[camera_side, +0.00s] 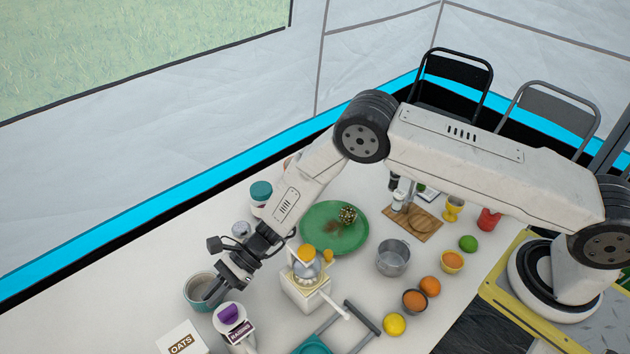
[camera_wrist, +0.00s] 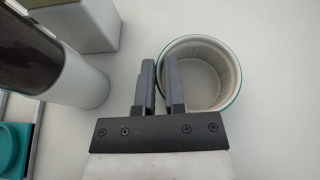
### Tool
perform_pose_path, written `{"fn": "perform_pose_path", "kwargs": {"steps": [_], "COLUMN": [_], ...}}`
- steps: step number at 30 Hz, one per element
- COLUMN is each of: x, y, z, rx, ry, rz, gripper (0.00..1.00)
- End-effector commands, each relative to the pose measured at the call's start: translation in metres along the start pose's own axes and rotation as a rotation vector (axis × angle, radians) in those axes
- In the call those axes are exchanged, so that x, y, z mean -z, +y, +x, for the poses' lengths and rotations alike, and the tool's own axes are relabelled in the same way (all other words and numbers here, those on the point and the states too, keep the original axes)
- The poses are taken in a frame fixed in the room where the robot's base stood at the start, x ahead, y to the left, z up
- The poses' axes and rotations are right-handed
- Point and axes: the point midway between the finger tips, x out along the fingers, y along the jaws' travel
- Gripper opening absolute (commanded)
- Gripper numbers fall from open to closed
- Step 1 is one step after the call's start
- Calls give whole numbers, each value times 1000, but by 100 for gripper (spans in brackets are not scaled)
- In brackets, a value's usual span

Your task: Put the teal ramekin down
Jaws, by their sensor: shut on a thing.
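The teal ramekin (camera_side: 193,299) is at the left front of the table, pale inside with a teal outer edge. My gripper (camera_side: 212,294) reaches down to it from the upper right and is shut on its wall. In the wrist view the ramekin (camera_wrist: 224,52) is right of centre, open side toward the camera. The fingers of my gripper (camera_wrist: 160,65) pinch its left wall, the right finger over the rim and the left finger outside. I cannot tell whether its base touches the table.
The raisins container (camera_side: 240,334) with a purple item (camera_side: 229,314) on top and the oats box (camera_side: 180,340) stand close by. A white appliance (camera_side: 305,293) and a green plate (camera_side: 322,240) are to the right. Bare table (camera_wrist: 285,110) lies right of the ramekin in the wrist view.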

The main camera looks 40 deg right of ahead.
Motion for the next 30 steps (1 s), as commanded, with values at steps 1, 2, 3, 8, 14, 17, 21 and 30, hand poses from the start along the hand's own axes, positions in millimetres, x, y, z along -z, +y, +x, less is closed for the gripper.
{"fn": "perform_pose_path", "kwargs": {"steps": [1, 2, 3, 8, 14, 17, 21, 30], "x": [0, 0, 0, 0, 2, 3, 5, 9], "y": [0, 0, 0, 0, 0, 0, 0, 0], "z": [0, 0, 0, 0, 1, 2, 2, 4], "rx": [0, 0, 0, 0, 0, 0, 0, 0], "ry": [-1, -1, -1, -1, -1, -1, -1, -1], "rz": [-1, -1, -1, -1, -1, -1, -1, -1], "gripper": [0, 0, 0, 0, 0, 0, 0, 0]}}
